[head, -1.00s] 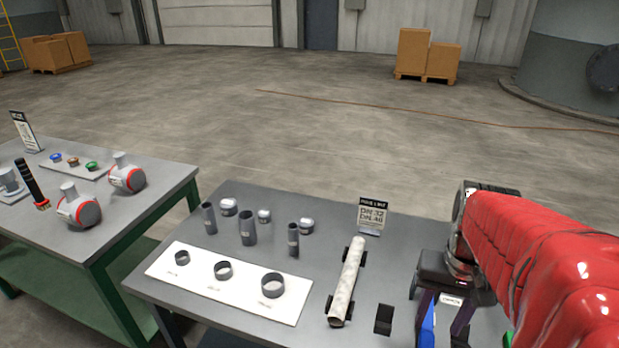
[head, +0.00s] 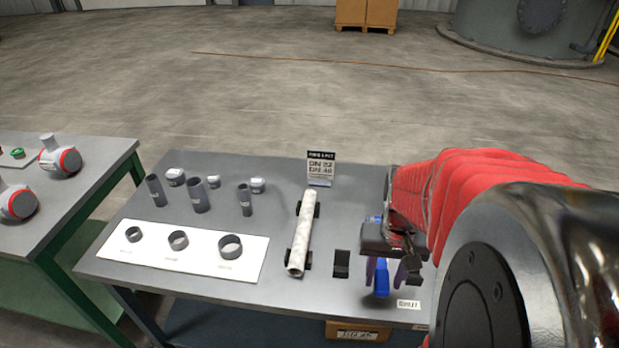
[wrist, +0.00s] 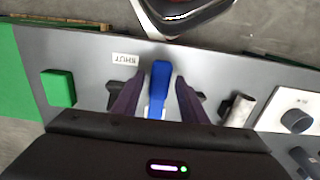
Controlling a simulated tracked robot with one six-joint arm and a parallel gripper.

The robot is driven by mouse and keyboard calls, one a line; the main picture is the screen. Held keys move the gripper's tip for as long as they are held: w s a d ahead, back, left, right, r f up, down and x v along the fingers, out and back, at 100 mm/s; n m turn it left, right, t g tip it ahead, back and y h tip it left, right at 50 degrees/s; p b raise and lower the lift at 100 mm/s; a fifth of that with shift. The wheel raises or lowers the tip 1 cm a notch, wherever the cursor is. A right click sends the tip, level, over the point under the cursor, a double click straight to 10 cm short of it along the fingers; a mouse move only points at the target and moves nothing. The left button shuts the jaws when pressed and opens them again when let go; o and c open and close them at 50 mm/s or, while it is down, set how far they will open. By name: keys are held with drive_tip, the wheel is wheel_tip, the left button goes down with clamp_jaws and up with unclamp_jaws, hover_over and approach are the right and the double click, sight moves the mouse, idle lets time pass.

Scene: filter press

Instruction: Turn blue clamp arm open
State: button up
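The blue clamp arm (head: 382,281) is at the right part of the grey table in the head view. In the wrist view the blue clamp arm (wrist: 160,82) points away from my gripper, in the middle of the picture. My gripper (wrist: 161,78) has one dark purple finger on each side of it, with narrow gaps showing, so it looks open around the arm. In the head view my gripper (head: 389,277) reaches down over the clamp, and its body hides the clamp's upper part. The clamp's base is mostly hidden.
A "SHUT" label (wrist: 125,59) lies beside the clamp, and a green block (wrist: 58,88) is further left. A pale pipe (head: 301,232) rests left of the clamp, near a small black block (head: 342,263). A sign (head: 320,169) stands behind. Rings sit on a white board (head: 150,265).

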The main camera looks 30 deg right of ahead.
clamp_jaws()
drive_tip(key=shift+d, duration=0.1)
idle(0.3)
